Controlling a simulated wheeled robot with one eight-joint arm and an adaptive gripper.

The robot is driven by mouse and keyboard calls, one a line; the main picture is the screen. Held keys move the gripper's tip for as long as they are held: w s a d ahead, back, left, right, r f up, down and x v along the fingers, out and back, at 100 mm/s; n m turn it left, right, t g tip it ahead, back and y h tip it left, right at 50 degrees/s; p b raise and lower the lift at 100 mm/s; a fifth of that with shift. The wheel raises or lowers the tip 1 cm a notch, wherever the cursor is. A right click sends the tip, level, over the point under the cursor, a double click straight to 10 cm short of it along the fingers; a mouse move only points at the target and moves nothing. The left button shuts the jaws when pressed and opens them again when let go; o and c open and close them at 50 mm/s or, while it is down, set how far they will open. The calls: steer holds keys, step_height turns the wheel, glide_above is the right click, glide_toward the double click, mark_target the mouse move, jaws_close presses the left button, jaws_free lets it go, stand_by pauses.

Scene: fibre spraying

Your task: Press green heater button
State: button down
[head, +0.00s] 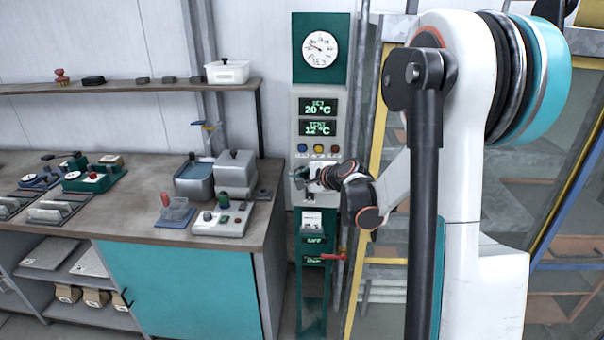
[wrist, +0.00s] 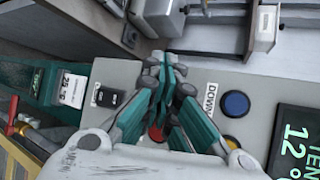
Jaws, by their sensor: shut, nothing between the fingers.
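No button clearly labelled as the heater's shows. A green button (head: 224,197) stands on a grey control box (head: 220,220) on the bench in the head view. My gripper (head: 302,178) is away to the right of that box, in front of the lower part of a grey wall panel (head: 297,102). In the wrist view my gripper (wrist: 167,60) has its teal fingers shut with nothing between them. They reach over the panel and partly cover a red button (wrist: 156,133). I cannot tell whether the fingertips touch anything.
The panel has a blue button (wrist: 236,104), a yellow button (wrist: 231,142), a black switch (wrist: 108,98) and temperature displays (head: 318,107). Grey containers (head: 236,170) stand behind the control box. A red-handled valve (head: 333,256) is below the panel. A yellow-framed rack (head: 377,110) stands at right.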

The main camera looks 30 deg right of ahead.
steer(key=shift+w+d, duration=0.25)
steer(key=shift+w, duration=0.1)
stand_by(0.8)
stand_by(0.4)
steer(key=shift+s+a, duration=0.5)
steer(key=shift+s, duration=0.2)
steer(key=shift+s, duration=0.1)
steer(key=s+a, duration=0.1)
steer(key=s, duration=0.1)
steer(key=s+a, duration=0.1)
steer(key=s, duration=0.1)
steer(key=shift+a+b, duration=0.35)
steer(key=shift+a, duration=0.05)
stand_by(0.5)
